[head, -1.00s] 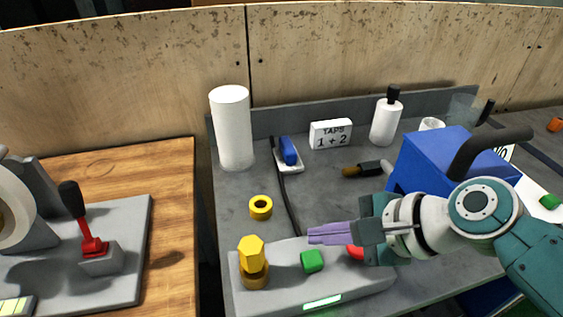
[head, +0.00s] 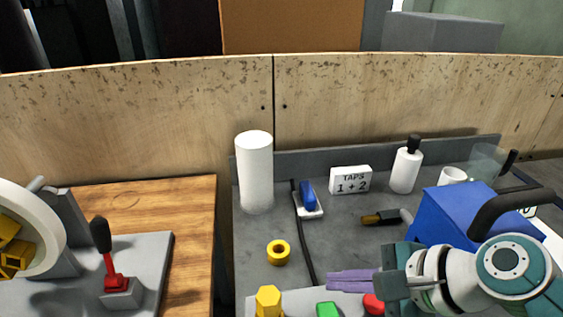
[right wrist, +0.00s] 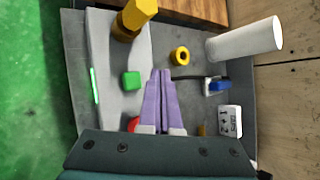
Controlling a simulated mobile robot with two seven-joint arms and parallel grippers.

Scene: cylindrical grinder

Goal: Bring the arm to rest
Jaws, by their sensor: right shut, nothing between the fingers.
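My right gripper (head: 352,281) has purple fingers that lie together with nothing between them. In the head view it is at the lower right, over the grey panel with the green and red buttons. In the right wrist view the closed fingers (right wrist: 155,100) point up the picture, beside the green button (right wrist: 131,79). The red button (head: 373,303) is just below the fingers in the head view. The gripper looks raised above the panel, but the exact gap cannot be told. My left gripper is in no view.
A yellow knob (head: 268,301) and a yellow ring (head: 278,252) are left of the gripper. A blue box (head: 460,217) is close to my right arm. A red lever (head: 111,270) is at left.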

